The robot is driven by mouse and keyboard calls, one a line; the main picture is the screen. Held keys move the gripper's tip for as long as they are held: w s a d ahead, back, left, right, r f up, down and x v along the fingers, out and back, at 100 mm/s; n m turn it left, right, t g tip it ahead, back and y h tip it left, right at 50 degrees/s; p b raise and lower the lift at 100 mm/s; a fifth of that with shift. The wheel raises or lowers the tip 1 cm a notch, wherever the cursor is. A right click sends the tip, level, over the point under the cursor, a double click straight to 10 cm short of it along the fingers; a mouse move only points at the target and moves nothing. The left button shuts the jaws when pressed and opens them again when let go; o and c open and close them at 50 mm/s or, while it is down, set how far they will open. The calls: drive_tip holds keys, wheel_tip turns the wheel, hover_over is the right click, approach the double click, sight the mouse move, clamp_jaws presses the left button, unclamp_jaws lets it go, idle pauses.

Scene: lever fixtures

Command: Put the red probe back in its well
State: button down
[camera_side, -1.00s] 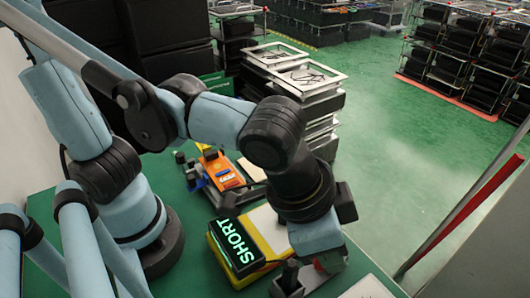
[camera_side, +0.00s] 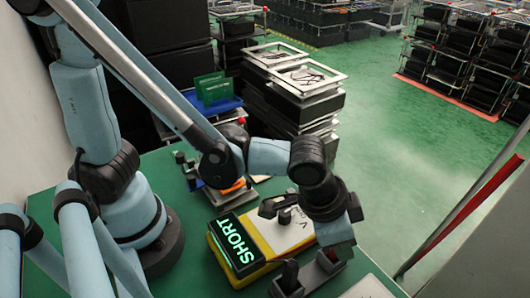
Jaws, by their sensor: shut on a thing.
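My gripper (camera_side: 338,252) is at the lower middle right, at the end of my light blue wrist, just over the grey probe holder (camera_side: 318,275). The jaws are shut, mostly hidden by the wrist. A small red patch of the red probe (camera_side: 331,255) shows under the wrist at the holder's far part. How far it sits in its well cannot be told. A black probe (camera_side: 290,275) stands upright in the near left part of the holder. The yellow meter (camera_side: 268,262) lies to the left, with a lit green screen (camera_side: 236,245) reading SHORT.
The meter's white face (camera_side: 285,235) bears a V mark and a black dial-like part (camera_side: 270,207). An orange piece (camera_side: 233,187) lies behind the meter. Green boards (camera_side: 212,88) in a blue rack and stacked trays (camera_side: 300,90) stand farther back.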

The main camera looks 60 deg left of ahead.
drive_tip(key=shift+f, duration=0.25)
drive_tip(key=c, duration=0.9)
unclamp_jaws()
drive_tip(key=shift+r, duration=0.1)
drive_tip(key=v, duration=1.1)
drive_tip(key=w+a+n+t+y, duration=0.1)
drive_tip(key=w+a+n, duration=0.1)
drive_tip(key=a, duration=0.8)
drive_tip(key=w+a+n+t+y, duration=0.1)
drive_tip(key=a+n, duration=0.3)
drive_tip(key=a, duration=0.6)
drive_tip(key=shift+w+a+f+t, duration=0.35)
drive_tip(key=shift+f+t, duration=0.1)
drive_tip(key=shift+t, duration=0.15)
